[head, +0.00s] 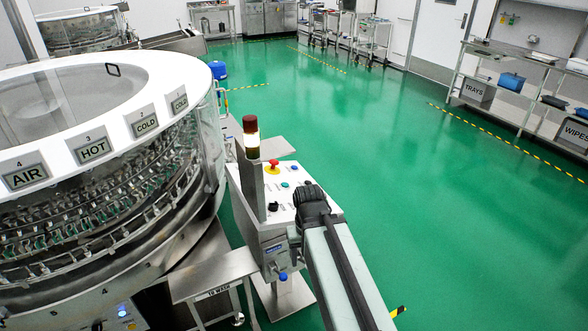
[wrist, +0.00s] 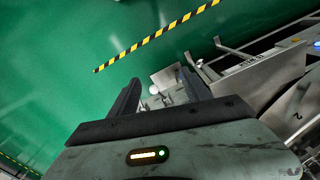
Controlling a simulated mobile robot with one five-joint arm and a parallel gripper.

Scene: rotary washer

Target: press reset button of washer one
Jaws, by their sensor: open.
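The rotary washer (head: 150,75), a large round machine with a white rim, fills the left of the head view. Its grey control console (head: 262,235) stands at its right side. The button labels are too small to read, so I cannot tell which is reset. My gripper (wrist: 160,76) is open and empty in the wrist view. In the head view my dark wrist is over the panel's right edge, hiding part of it; the fingertips are not clear.
A signal tower (head: 251,138) rises at the console's back left. A steel shelf marked "TO WASH" (head: 215,274) juts out at the front left. A blue knob (head: 283,276) sits low on the console. Green floor (head: 400,180) is clear to the right, towards racks (head: 500,95).

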